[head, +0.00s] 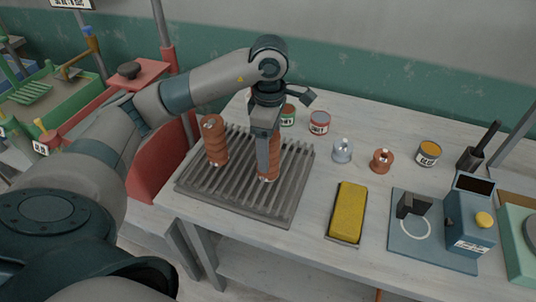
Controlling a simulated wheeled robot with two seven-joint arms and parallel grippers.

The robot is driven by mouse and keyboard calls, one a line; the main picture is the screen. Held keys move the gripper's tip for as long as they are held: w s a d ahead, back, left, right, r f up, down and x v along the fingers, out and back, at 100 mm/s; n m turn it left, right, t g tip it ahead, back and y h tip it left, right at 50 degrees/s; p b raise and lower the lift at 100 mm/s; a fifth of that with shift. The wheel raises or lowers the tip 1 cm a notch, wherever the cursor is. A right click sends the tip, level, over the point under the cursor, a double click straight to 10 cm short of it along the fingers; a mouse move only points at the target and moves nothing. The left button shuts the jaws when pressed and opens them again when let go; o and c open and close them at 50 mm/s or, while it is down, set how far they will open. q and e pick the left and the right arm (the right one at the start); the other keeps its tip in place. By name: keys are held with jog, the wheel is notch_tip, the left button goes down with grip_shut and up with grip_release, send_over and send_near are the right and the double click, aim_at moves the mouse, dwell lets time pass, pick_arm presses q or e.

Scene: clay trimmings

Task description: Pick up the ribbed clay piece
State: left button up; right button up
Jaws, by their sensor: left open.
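Two ribbed clay pieces, orange-brown and column-shaped, stand upright on a dark slatted rack (232,205) at the left of the table. The left ribbed clay piece (215,143) stands free, with a light spot on its top. The other ribbed clay piece (274,160) is partly hidden behind my left gripper (265,174). The gripper points down over this piece, its jaws open and reaching low along it. I cannot tell whether a finger touches the clay. My right gripper is not in view.
Small labelled tins (319,122), a clear glass dome (342,150) and a small orange spool-like piece (382,160) stand right of the rack. A yellow block (348,210) lies in front. A blue device (470,222) stands further right. The table's front edge runs close below the rack.

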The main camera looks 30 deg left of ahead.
pick_arm(q)
jog(key=shift+f, duration=0.1)
jog(key=shift+s+f+p, duration=0.2)
jog(key=shift+f+p, duration=0.6)
jog(key=shift+p, duration=0.05)
notch_tip(320, 180, down, 2)
jog(key=shift+p, duration=0.45)
jog(key=shift+f, duration=0.7)
jog(key=shift+c, duration=0.3)
jog(key=shift+a, duration=0.1)
jog(key=c, duration=1.5)
